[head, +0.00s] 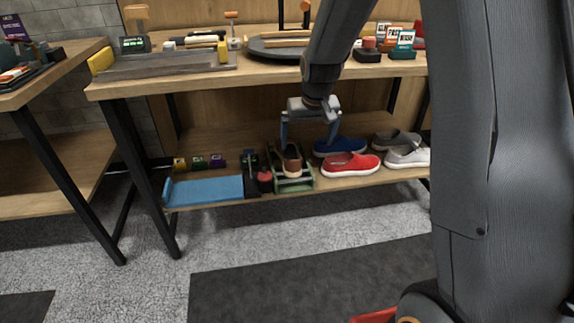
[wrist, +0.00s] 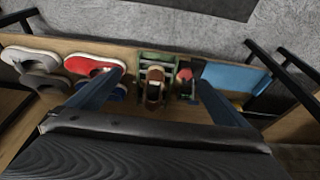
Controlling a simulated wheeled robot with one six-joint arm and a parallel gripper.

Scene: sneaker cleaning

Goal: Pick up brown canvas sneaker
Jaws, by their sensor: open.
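The brown canvas sneaker (head: 291,160) sits in a green rack (head: 305,184) on the lower shelf. It also shows in the wrist view (wrist: 154,92), near the middle, between my fingers in the picture. My gripper (head: 308,142) is open and empty, its two fingers pointing down over the rack. In the wrist view my gripper (wrist: 160,88) has its fingers wide apart, one on each side of the sneaker. The exact height gap to the sneaker is hard to tell.
Left are a red-topped item (head: 265,178) and a blue tray (head: 204,190). The tabletop (head: 270,75) overhangs the shelf.

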